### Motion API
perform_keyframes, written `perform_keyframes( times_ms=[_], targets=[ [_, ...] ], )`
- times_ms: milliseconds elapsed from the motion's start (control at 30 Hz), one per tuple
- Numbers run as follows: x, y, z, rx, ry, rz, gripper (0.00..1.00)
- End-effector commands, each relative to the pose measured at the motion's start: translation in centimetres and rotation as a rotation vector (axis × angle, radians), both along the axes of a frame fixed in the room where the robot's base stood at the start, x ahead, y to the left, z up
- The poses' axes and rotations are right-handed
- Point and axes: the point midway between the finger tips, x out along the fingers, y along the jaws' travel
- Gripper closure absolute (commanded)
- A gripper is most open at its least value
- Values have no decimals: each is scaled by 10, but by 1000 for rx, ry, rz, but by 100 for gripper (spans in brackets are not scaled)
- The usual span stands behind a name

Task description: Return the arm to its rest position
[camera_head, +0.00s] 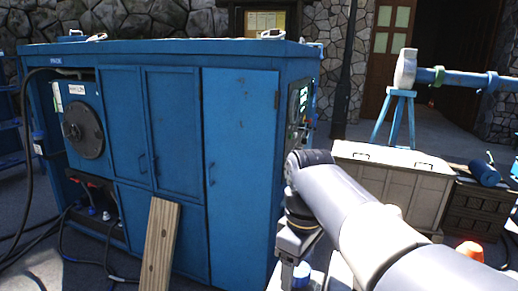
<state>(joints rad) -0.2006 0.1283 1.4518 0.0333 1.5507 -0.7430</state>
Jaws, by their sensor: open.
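My arm (345,208) reaches in from the lower right corner. Its grey and white link runs up and left to a dark joint near the picture's middle. From that joint a darker part goes down to a blue-capped piece near the bottom edge. I cannot make out my gripper's fingers, so its pose and contents are hidden. The arm overlaps the right side of the blue cabinet in the picture. I cannot tell how far apart they are.
The blue cabinet (240,150) fills the left and middle. A dark round reel (83,131) and black cables (28,85) are at its left. A wooden plank (160,242) leans on its front. A pale chest (390,178) and dark crate (475,205) stand right, near an orange object (470,250).

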Motion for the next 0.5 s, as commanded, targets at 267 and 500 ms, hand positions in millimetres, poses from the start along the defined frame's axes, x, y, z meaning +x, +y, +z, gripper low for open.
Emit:
perform_keyframes(
  times_ms=[267, 500],
  targets=[
    [0, 0, -2, -1, -1, 194, 35],
    [0, 0, -1, -1, 0, 273, 35]
  ],
)
